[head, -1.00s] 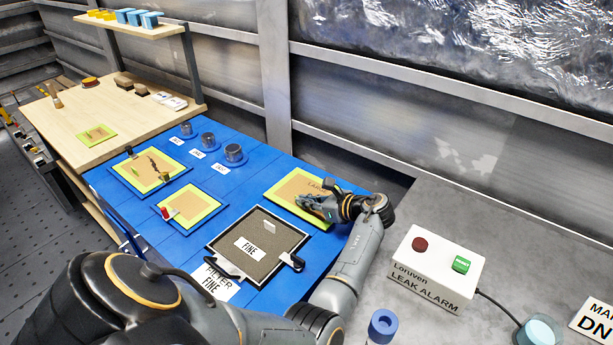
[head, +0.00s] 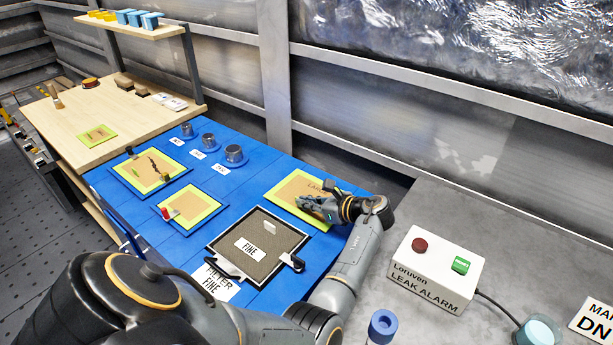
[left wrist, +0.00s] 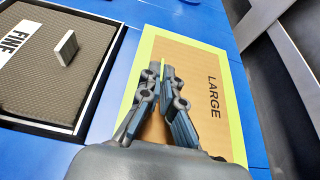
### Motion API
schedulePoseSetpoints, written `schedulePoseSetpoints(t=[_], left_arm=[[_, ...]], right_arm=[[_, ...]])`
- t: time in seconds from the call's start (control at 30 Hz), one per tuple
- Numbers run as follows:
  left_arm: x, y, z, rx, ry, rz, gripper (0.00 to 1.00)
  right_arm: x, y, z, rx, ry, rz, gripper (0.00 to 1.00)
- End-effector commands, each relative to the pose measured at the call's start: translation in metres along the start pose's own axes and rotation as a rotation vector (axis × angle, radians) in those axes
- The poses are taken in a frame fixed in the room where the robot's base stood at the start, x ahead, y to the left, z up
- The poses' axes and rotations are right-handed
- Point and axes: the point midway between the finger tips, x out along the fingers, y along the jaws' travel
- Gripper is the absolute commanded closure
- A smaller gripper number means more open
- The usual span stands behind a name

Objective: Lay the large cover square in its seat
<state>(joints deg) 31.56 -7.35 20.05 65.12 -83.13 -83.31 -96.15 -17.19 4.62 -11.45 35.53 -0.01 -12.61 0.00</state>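The large cover (head: 292,188) is a tan panel with a yellow-green border and the word LARGE, which also shows in the left wrist view (left wrist: 212,65). It lies flat at the back right of the blue bench top. My left gripper (head: 303,203) is low over its middle. In the left wrist view the fingers (left wrist: 162,80) are drawn together on a thin yellow-green upright strip, seemingly the cover's tab; the fingers hide its base. I cannot tell which spot is the cover's seat. My right gripper is not in view.
A black-framed filter marked FINE (head: 272,262) lies close beside the cover. Two smaller yellow-green bordered panels (head: 152,190) (head: 207,222) lie to the left. A leak alarm box (head: 436,266) is on the grey surface at right.

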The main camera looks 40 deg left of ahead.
Motion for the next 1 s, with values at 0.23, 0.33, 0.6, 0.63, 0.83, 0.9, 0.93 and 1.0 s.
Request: schedulePoseSetpoints(t=[0.23, 0.33, 0.6, 0.63, 0.83, 0.9, 0.93, 1.0], left_arm=[[0.000, 0.001, -0.002, 0.002, 0.002, 0.001, 0.81], [0.000, 0.001, -0.002, 0.002, 0.002, 0.001, 0.68], [0.000, 0.000, -0.001, 0.001, 0.002, 0.000, 0.68], [-0.001, 0.000, 0.001, 0.000, 0.002, 0.000, 0.68], [-0.011, 0.000, 0.025, -0.004, 0.001, 0.000, 0.68], [-0.017, -0.001, 0.039, -0.005, 0.001, -0.002, 0.68], [-0.019, 0.000, 0.044, -0.004, 0.001, -0.002, 0.68], [-0.024, 0.000, 0.057, -0.004, 0.002, -0.001, 0.68]], right_arm=[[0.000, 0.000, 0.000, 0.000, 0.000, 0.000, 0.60], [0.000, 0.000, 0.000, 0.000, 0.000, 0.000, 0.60], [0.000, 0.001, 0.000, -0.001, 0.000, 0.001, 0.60], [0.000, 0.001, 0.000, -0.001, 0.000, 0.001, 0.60], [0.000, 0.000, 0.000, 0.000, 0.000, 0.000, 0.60], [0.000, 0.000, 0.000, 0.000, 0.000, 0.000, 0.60], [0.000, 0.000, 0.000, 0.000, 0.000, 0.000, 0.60], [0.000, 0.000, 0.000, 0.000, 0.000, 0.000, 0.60]])
